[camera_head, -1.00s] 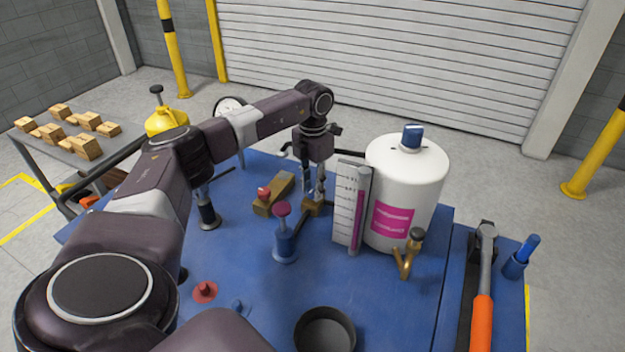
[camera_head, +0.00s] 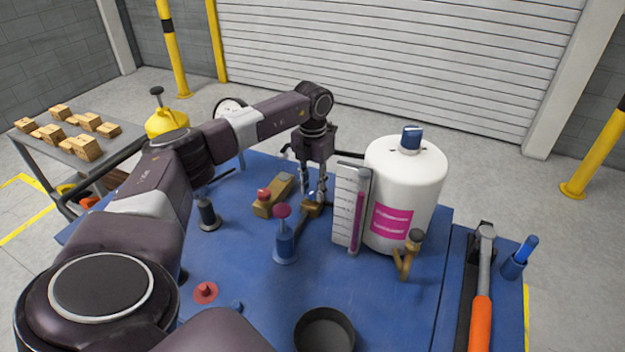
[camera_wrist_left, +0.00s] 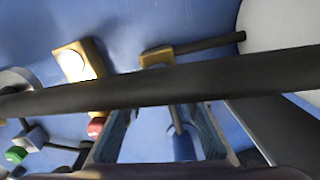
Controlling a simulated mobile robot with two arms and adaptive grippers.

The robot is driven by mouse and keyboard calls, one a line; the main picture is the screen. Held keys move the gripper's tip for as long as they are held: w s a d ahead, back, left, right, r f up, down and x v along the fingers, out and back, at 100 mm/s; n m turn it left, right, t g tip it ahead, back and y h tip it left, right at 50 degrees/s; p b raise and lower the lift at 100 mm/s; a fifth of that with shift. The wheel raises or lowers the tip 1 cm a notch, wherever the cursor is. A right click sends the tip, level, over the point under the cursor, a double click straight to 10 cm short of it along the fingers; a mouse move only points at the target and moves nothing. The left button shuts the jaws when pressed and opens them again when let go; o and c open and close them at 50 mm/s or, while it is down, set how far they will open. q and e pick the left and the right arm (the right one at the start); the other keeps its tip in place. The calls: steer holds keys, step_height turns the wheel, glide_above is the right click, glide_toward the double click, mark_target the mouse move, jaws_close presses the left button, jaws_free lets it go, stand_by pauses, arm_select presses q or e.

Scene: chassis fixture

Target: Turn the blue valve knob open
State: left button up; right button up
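My left gripper (camera_head: 316,190) points down at a brass fitting (camera_head: 313,209) on the blue bench. In the left wrist view, my left gripper (camera_wrist_left: 158,140) is open, with a blue stem-like part (camera_wrist_left: 183,145) showing between its fingers. I cannot tell whether that part is the valve knob or whether the fingers touch it. The brass fitting with a dark rod also shows there (camera_wrist_left: 157,55). A blue cap (camera_head: 411,139) tops the white tank. A low blue knob (camera_head: 237,307) sits at the bench front. My right gripper is not in view.
The white tank (camera_head: 405,190) and a gauge panel (camera_head: 346,205) stand close right of the gripper. A dark bar (camera_wrist_left: 180,83) crosses the wrist view.

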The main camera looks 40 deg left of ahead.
mark_target(312, 191)
arm_select(q)
steer(key=o, duration=0.3)
steer(key=shift+o, duration=0.2)
steer(key=shift+r, duration=0.1)
step_height(312, 191, up, 12)
stand_by(0.7)
